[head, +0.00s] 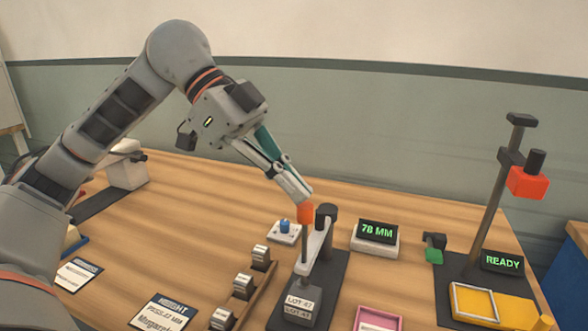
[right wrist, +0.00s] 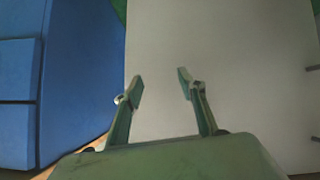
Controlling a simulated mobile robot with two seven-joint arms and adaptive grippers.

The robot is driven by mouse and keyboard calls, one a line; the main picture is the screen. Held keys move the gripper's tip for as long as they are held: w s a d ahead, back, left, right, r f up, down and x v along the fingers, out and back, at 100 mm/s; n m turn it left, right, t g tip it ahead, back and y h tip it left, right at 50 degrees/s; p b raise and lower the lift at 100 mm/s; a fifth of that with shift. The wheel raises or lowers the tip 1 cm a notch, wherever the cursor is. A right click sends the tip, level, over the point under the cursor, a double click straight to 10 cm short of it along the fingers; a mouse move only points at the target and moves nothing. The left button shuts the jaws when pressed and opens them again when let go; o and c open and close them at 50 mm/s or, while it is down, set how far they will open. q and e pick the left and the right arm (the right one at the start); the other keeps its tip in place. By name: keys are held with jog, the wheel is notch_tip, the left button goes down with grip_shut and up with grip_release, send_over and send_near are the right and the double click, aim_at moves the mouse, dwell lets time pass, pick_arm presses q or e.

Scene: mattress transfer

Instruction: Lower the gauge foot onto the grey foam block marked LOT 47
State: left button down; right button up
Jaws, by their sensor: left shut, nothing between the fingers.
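The gauge (head: 316,250) stands on a black base, with an orange knob (head: 305,212) on top of its thin upright rod. The grey foam block (head: 297,316), labelled LOT 47, sits on the base under the rod. The foot's contact with the block is too small to tell. A display (head: 377,231) beside the gauge reads 78 MM. My left gripper (head: 303,196) is shut and empty, pointing down, its fingertips at the top of the orange knob; I cannot tell whether they touch. My right gripper (right wrist: 160,83) is open and empty in the right wrist view.
Left of the gauge, a wooden rack (head: 239,305) holds several labelled blocks, and a blue button (head: 285,226) sits on a pale box. A pink tray (head: 378,320) is right of the base. A stand with a red head (head: 528,183) and READY display (head: 502,262) rises further right.

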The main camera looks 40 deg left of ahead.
pick_arm(q)
jog(key=shift+f, duration=0.1)
dwell(0.3)
notch_tip(320, 180, down, 3)
jog(key=shift+r, duration=0.1)
pick_arm(e)
jog(key=shift+d, duration=0.1)
dwell(0.3)
